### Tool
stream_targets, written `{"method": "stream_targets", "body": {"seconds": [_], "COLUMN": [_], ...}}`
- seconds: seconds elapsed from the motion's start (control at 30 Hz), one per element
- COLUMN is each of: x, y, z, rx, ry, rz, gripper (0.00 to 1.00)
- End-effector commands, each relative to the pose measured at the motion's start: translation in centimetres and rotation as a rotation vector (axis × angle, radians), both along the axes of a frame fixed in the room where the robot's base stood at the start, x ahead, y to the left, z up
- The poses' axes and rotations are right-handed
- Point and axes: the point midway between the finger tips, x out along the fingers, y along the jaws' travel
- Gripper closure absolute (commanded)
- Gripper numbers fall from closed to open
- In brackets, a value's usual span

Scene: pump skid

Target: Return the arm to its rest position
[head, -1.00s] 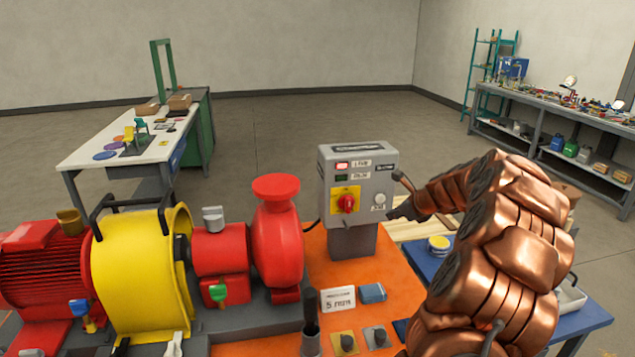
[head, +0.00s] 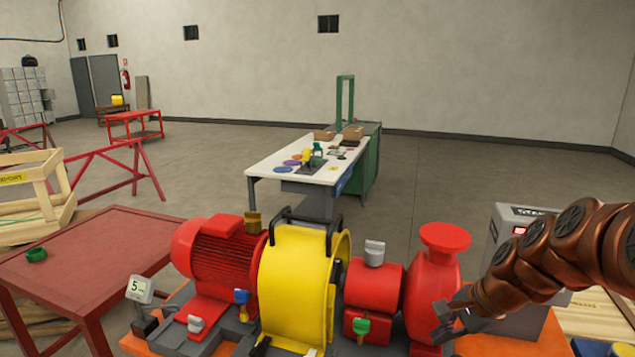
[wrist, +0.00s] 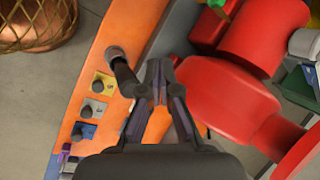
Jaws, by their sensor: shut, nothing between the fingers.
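My gripper (head: 440,318) is low beside the red pump (head: 432,275). In the wrist view my gripper (wrist: 161,72) points over the orange skid base (wrist: 120,30), its fingers together with nothing between them. The red pump body (wrist: 225,105) lies just right of the fingers there. I cannot tell whether they touch it.
A yellow coupling guard (head: 292,290) and red motor (head: 222,255) fill the skid's left. A dark upright handle (wrist: 122,72) stands close left of the fingers, near coloured plates (wrist: 95,108). A red table (head: 90,250) stands left. Open floor lies behind the skid.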

Motion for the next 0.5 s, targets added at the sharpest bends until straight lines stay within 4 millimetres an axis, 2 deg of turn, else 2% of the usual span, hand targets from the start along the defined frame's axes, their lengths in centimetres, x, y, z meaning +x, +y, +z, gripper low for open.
{"method": "stream_targets", "body": {"seconds": [0.03,0.2,0.33,0.5], "x": [-1.7,-8.3,-13.4,-20.0], "y": [1.7,5.7,7.3,7.8], "z": [0.0,-0.7,-1.3,-2.1], "rx": [-0.038,-0.154,-0.234,-0.323], "ry": [0.007,0.042,0.071,0.117], "rz": [0.094,0.416,0.652,0.942], "gripper": [1.0,1.0,1.0,1.0]}}
